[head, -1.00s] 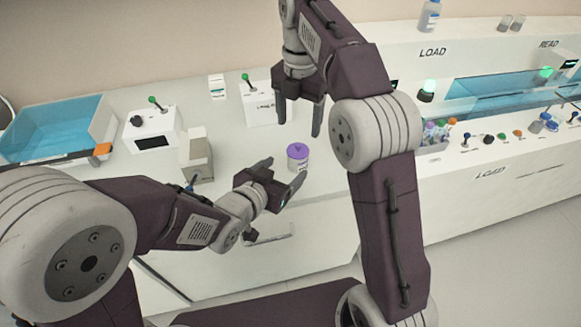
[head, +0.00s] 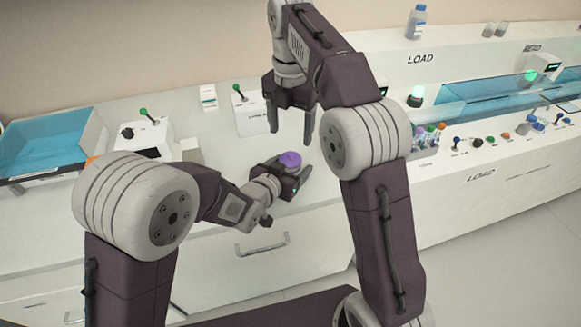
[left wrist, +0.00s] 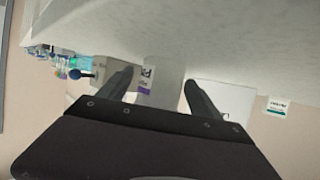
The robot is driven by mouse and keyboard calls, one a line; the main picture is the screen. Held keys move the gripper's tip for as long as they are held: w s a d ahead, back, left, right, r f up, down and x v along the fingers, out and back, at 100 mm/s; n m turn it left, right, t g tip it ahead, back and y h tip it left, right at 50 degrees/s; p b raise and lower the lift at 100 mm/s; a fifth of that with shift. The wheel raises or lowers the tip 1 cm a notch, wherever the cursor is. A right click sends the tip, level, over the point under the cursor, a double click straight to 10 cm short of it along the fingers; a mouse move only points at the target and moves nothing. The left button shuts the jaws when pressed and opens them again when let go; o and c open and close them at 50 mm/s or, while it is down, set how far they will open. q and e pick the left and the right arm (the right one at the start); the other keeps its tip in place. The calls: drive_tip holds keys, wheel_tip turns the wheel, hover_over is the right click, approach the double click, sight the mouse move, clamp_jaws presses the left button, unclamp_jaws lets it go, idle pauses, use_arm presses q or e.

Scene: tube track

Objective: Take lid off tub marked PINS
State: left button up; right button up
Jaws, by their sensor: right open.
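The tub with the purple lid (head: 290,159) stands on the white counter. Its lid is on, and my left gripper hides most of its body in the head view. In the left wrist view the tub (left wrist: 146,76) appears upside down, with a white label whose text is only partly readable. My left gripper (head: 287,172) is low at the tub, its fingers apart; in the left wrist view the tub shows between them, with a visible gap on the right. My right gripper (head: 291,130) is open and empty, pointing down above and behind the tub.
A blue-lined tray (head: 45,145) stands at the far left. A white box with a green-topped lever (head: 150,132) and another lever box (head: 250,112) stand behind the grippers. A rack of coloured-cap tubes (head: 428,135) and the LOAD station are at the right.

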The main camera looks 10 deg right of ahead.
sight(290, 153)
use_arm(q)
clamp_jaws()
use_arm(e)
drive_tip(key=shift+o, duration=0.9)
drive_tip(key=shift+t+h, duration=0.5)
drive_tip(key=r, duration=0.2)
drive_tip(key=s+a+r, duration=0.1)
drive_tip(key=r, duration=0.1)
drive_tip(key=shift+a+r, duration=0.1)
drive_tip(key=f, duration=0.8)
drive_tip(key=w+d+f, duration=0.1)
drive_tip(key=f, duration=0.3)
drive_tip(key=shift+r, duration=0.1)
drive_tip(key=c, duration=1.7)
drive_tip(key=shift+o, duration=0.2)
drive_tip(key=shift+r, duration=0.1)
drive_tip(key=shift+r, duration=1.05)
